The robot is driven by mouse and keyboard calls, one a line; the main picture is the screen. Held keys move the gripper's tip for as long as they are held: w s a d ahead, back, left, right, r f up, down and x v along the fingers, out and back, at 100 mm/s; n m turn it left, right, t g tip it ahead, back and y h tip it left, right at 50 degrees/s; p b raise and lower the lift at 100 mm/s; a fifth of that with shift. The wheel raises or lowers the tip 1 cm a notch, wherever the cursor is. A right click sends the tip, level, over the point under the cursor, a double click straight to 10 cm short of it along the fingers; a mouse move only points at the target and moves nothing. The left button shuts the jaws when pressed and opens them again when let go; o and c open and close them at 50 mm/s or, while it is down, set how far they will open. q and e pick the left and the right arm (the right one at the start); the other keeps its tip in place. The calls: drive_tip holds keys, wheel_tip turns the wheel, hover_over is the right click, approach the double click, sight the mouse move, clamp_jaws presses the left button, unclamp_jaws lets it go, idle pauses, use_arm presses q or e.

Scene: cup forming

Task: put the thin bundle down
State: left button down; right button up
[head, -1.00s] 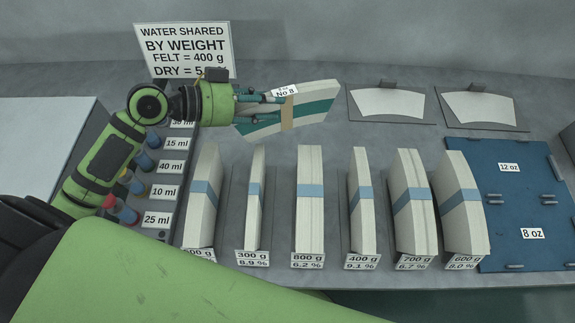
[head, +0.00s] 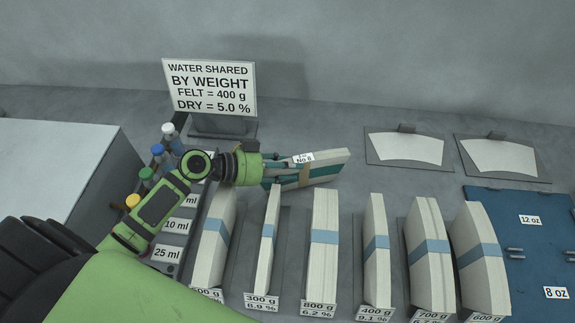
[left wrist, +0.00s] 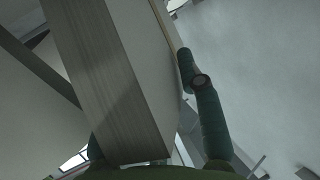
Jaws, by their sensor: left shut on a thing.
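My right gripper is not in view.
Several blue-banded bundles stand in a row, including the 300 g one (head: 268,245) and the 800 g one (head: 323,250). A sign (head: 210,88) stands behind. Two plates with pale curved sheets (head: 405,148) lie at the back right. A blue board (head: 510,205) is at right.

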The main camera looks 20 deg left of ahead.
use_arm(q)
drive_tip(key=shift+f, duration=0.1)
drive_tip(key=c, duration=0.8)
unclamp_jaws()
